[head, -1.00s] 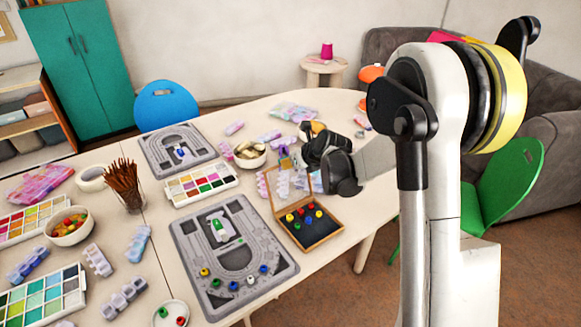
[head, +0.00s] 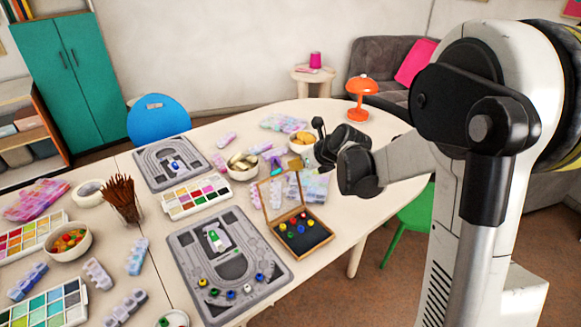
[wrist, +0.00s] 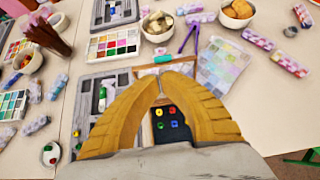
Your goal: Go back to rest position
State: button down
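My gripper (head: 298,162) is raised over the table, above and behind the open wooden box (head: 330,238). In the wrist view its two yellow fingers (wrist: 163,74) curve together with their tips meeting, and nothing shows held between them. The box has a dark lining, and several coloured beads lie in it; its clear lid (head: 268,200) stands up at the back. Through the gap below the fingertips, the wrist view shows these beads (wrist: 172,124). Nearer, a grey bead board (head: 270,268) holds a green-and-white piece (head: 214,240) and several beads along its front.
A second grey bead board (head: 150,180), a paint palette (head: 178,208), a bowl (head: 238,174) and a brush cup (head: 135,214) crowd the table. An orange lamp (head: 362,86) stands at the far end. Floor (head: 385,290) shows clear at the right front.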

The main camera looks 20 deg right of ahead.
jog(key=s+a+r+n+g+h, duration=0.1)
jog(key=s+a+r+n, duration=0.25)
jog(key=s+n, duration=0.35)
jog(key=s+a+r+n, duration=0.2)
jog(key=s+r+n, duration=0.2)
jog(key=s+n, duration=0.4)
jog(key=s+f+n+g+h, duration=0.1)
jog(key=s+n+h, duration=0.1)
jog(key=s+n, duration=1.4)
jog(key=shift+s+a+f+n, duration=0.15)
jog(key=shift+a+f+n, duration=0.25)
jog(key=shift+n, duration=0.3)
